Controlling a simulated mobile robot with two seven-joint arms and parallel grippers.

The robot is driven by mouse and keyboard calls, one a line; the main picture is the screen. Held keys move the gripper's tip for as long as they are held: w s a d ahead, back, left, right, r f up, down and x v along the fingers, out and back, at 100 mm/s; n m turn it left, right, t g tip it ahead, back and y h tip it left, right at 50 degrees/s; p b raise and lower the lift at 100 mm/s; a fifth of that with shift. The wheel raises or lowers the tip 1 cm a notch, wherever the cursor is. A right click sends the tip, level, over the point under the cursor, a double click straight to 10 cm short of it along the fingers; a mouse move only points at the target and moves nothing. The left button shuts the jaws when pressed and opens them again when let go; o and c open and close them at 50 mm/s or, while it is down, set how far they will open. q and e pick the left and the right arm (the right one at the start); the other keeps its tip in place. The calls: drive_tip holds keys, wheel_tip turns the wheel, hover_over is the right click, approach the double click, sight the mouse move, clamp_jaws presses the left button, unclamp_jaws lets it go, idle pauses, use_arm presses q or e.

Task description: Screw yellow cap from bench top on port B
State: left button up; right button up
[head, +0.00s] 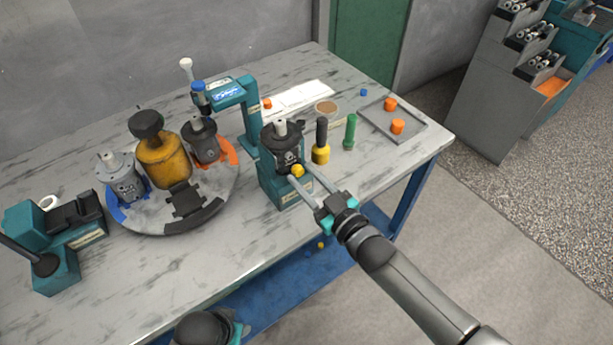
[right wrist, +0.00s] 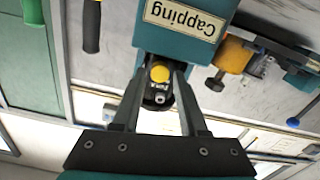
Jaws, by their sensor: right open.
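A dark motor (head: 283,150) stands upright in the teal capping station (head: 286,192) near the bench's front edge. A yellow cap (head: 297,170) is at the motor's front face; it also shows in the right wrist view (right wrist: 160,73). I cannot read the port's letter or tell how far the cap is screwed on. My right gripper (head: 304,178) is open, its fingers on either side of the cap. In the right wrist view the fingertips (right wrist: 160,82) flank it; contact is unclear. Part of my left gripper (head: 236,328) seems to show at the bottom edge, its fingers hidden.
Yellow-handled (head: 320,152) and green (head: 350,132) tools stand right of the station. A grey tray (head: 411,128) holds orange caps. A turntable (head: 205,205) with motors is left. A teal fixture (head: 55,265) stands far left. Another small yellow piece (head: 321,245) lies below the bench top.

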drive_tip(key=n, duration=0.6)
drive_tip(key=shift+d+f, duration=0.25)
drive_tip(key=shift+f, duration=0.15)
idle(0.3)
clamp_jaws()
drive_tip(key=shift+m, duration=0.5)
drive_tip(key=m+p, duration=0.1)
drive_tip(key=m, duration=0.2)
drive_tip(key=shift+m, duration=0.8)
